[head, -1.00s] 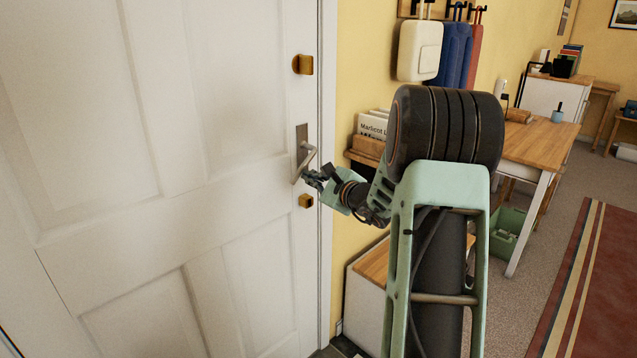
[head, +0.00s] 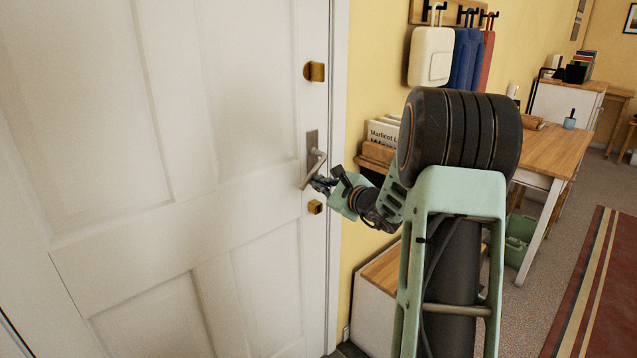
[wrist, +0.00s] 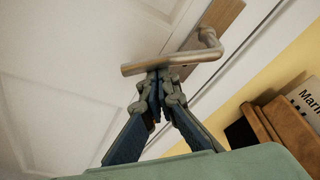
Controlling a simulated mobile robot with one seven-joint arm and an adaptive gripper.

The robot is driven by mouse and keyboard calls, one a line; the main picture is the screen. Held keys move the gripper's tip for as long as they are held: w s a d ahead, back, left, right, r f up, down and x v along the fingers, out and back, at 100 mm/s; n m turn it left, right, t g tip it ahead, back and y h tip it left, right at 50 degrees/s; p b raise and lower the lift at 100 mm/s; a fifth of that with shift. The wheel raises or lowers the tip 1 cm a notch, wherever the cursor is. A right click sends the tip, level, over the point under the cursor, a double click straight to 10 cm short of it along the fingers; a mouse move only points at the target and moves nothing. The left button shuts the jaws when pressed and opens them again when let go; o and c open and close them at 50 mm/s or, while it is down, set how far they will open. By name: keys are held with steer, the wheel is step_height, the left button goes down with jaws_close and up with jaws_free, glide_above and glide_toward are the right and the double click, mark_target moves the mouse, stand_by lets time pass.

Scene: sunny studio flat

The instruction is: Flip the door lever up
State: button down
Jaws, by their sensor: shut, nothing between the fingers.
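The door lever (head: 314,168) is a metal bar on a dark backplate (head: 312,141) near the right edge of the white door (head: 230,110). In the head view the bar slopes down to the left from its pivot. My gripper (head: 317,184) is at the lever from below and right. In the wrist view the lever bar (wrist: 178,61) crosses just beyond my shut fingertips (wrist: 158,76). The tips are under the bar, towards its free end, and appear to touch it. Nothing is held between them.
A brass lock (head: 315,72) sits above the lever and another brass fitting (head: 314,207) sits below it. To the right are a wooden wall shelf with books (head: 382,133), hanging bags (head: 430,55), a low bench (head: 376,300) and a wooden table (head: 550,155).

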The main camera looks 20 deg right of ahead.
steer(key=shift+a+r, duration=0.15)
steer(key=shift+r, duration=0.05)
steer(key=m+p, duration=0.1)
steer(key=r+m+p, duration=0.1)
steer(key=a+r+m+y+p, duration=0.1)
steer(key=p, duration=0.1)
steer(key=shift+s+a+r+g, duration=0.15)
steer(key=shift+s+g, duration=0.1)
steer(key=shift+g, duration=0.15)
steer(key=shift+s+a+r+m+y+p, duration=0.1)
steer(key=shift+a+r+m+y+p, duration=0.1)
steer(key=shift+r+m+y+p, duration=0.55)
steer(key=shift+a+h, duration=0.1)
steer(key=shift+h, duration=0.15)
steer(key=shift+r, duration=0.2)
steer(key=shift+f, duration=0.1)
steer(key=b, duration=0.3)
glide_toward(312, 172)
steer(key=s+f, duration=0.2)
steer(key=shift+w+a, duration=0.1)
steer(key=shift+a, duration=0.15)
